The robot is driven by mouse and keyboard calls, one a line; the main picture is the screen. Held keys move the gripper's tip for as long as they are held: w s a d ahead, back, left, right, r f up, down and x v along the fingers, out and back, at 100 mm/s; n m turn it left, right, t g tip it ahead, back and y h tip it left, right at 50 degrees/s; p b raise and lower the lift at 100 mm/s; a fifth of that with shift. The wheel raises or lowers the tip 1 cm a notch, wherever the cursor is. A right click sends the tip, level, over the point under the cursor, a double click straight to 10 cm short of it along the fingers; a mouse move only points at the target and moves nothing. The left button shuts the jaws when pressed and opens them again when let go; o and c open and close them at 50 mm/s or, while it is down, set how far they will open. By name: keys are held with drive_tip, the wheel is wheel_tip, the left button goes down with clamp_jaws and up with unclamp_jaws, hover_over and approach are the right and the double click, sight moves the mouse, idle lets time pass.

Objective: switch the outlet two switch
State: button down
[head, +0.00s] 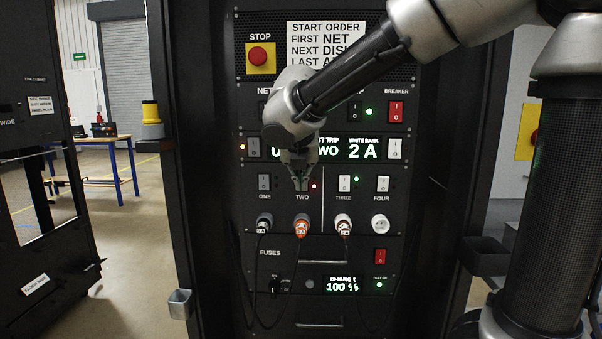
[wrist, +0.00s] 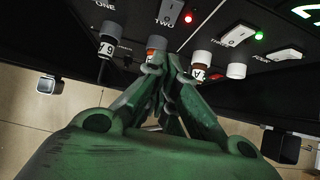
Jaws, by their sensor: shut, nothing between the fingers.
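The outlet two switch is mostly covered by my gripper (head: 300,186) in the head view. My gripper is shut and empty, pointing at the panel in front of the outlet two position. The fingertips also show in the wrist view (wrist: 170,58), below the TWO label and near the orange plug. I cannot tell whether they touch the panel.
Neighbouring switches are one (head: 264,182), three (head: 344,183) with a green light, and four (head: 383,184). Below are plugs, including an orange one (head: 301,228), and an empty white socket (head: 380,223). The red STOP button (head: 259,57) is above. Dark rack posts flank the panel.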

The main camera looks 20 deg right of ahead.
drive_tip(key=w+d+f, duration=0.2)
drive_tip(key=w+f, duration=0.3)
drive_tip(key=w, duration=0.2)
drive_tip(key=shift+d+f, duration=0.2)
drive_tip(key=shift+w, duration=0.1)
drive_tip(key=shift+w+f, duration=0.15)
drive_tip(key=shift+w, duration=0.1)
